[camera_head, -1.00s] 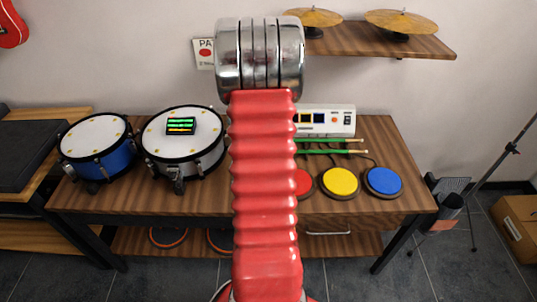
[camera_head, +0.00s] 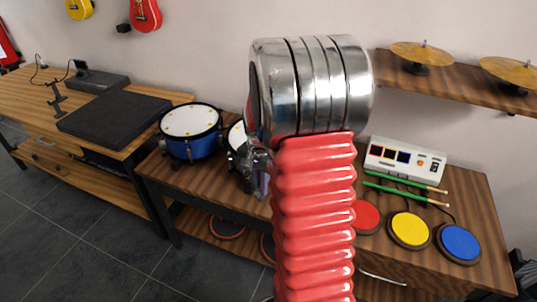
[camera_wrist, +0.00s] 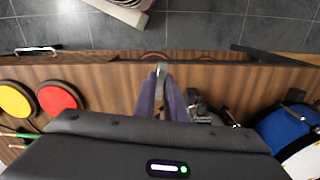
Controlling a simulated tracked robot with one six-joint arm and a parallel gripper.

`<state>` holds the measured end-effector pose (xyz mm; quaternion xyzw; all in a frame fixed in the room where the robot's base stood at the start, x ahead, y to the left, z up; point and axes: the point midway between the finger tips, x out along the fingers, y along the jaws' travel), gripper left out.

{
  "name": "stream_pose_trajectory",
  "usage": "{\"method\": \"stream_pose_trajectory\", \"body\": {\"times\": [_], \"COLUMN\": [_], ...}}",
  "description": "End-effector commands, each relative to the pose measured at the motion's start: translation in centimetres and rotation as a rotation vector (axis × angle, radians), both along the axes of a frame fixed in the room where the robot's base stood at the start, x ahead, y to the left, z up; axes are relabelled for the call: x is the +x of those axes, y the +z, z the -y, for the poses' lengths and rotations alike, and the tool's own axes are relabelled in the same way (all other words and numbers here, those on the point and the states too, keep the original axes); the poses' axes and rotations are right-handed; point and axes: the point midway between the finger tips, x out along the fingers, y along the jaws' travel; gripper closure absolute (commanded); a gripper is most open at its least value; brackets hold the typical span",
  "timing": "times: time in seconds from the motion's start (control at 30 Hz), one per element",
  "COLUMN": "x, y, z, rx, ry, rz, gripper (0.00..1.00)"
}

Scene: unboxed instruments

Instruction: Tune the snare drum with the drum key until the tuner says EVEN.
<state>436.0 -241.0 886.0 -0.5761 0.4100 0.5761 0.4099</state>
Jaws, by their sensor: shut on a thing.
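My gripper (camera_wrist: 160,88) has purple fingers, and in the wrist view they are shut on a small silver metal piece, which looks like the drum key (camera_wrist: 161,69). The tuner is not visible now. In the wrist view dark metal drum fittings (camera_wrist: 200,108) are just right of the fingers; I cannot tell whether the key touches any.
A blue drum (camera_head: 190,146) stands left on the wooden table (camera_head: 185,185). Red (camera_head: 366,217), yellow (camera_head: 409,230) and blue (camera_head: 459,243) pads, green sticks (camera_head: 405,192) and a white console (camera_head: 405,161) are on the right. A shelf (camera_head: 460,75) with cymbals hangs above.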

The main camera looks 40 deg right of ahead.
Motion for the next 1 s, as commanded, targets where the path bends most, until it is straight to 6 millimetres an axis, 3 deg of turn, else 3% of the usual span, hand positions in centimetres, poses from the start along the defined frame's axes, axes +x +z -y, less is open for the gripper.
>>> {"method": "stream_pose_trajectory", "body": {"times": [0.7, 0.83, 1.0], "x": [11.9, 13.0, 13.3], "y": [2.6, 2.8, 3.0], "z": [-21.1, -23.5, -24.2], "rx": [0.000, 0.000, 0.000], "ry": [1.085, 1.200, 1.242], "rz": [0.000, 0.000, 0.000], "gripper": [1.00, 1.00, 1.00]}}
